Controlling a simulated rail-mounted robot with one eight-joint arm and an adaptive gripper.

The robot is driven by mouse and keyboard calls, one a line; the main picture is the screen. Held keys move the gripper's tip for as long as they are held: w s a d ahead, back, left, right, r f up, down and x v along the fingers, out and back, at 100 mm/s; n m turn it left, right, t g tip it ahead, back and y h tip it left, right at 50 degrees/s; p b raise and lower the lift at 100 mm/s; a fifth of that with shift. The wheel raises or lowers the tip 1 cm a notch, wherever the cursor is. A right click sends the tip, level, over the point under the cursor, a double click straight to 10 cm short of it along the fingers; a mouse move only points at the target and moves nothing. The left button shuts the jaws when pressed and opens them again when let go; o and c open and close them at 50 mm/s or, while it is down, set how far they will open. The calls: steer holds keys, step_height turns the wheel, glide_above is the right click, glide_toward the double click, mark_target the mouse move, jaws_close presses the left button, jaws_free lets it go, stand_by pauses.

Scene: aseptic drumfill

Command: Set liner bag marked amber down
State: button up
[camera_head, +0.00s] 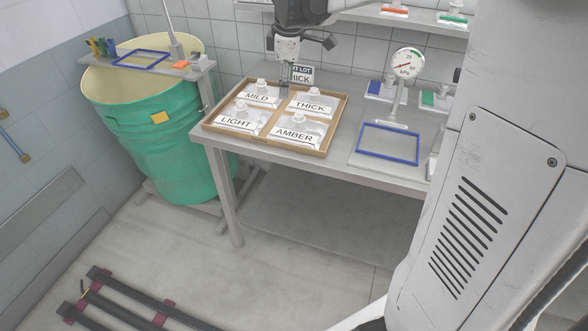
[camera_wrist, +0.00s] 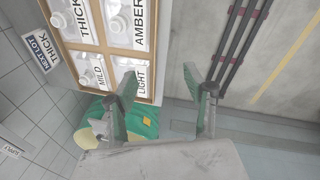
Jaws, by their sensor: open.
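The liner bag marked AMBER (camera_head: 302,124) lies flat in the front right compartment of the wooden tray (camera_head: 266,143), label up. It also shows at the top of the wrist view (camera_wrist: 120,28). Bags marked LIGHT (camera_head: 240,115), MILD (camera_head: 262,88) and THICK (camera_head: 310,95) lie in the other compartments. My gripper (camera_head: 285,84) is at the tray's back edge, between the MILD and THICK bags in the head view. In the wrist view my gripper (camera_wrist: 161,76) has its two fingers wide apart with nothing between them.
The tray stands on a grey table (camera_head: 228,150). A blue frame (camera_head: 388,143) and a round gauge (camera_head: 407,64) are to its right. A green drum (camera_head: 165,150) with a yellowish liner stands left. A sign (camera_head: 301,74) stands behind the tray. Dark rails (camera_head: 130,300) lie on the floor.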

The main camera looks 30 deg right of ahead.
steer(key=s+a+f+m+t, duration=0.1)
steer(key=s+a+m, duration=0.2)
steer(key=s, duration=0.5)
steer(key=s+a+f+m+t, duration=0.1)
steer(key=s+a+m, duration=0.3)
steer(key=s, duration=0.5)
steer(key=s+a+f+m+t, duration=0.1)
steer(key=s+a+m, duration=0.3)
steer(key=s, duration=0.5)
steer(key=shift+s+a+t, duration=0.2)
steer(key=shift+s+t, duration=0.05)
steer(key=shift+t, duration=0.55)
steer(key=shift+f+b, duration=0.3)
steer(key=shift+f, duration=0.05)
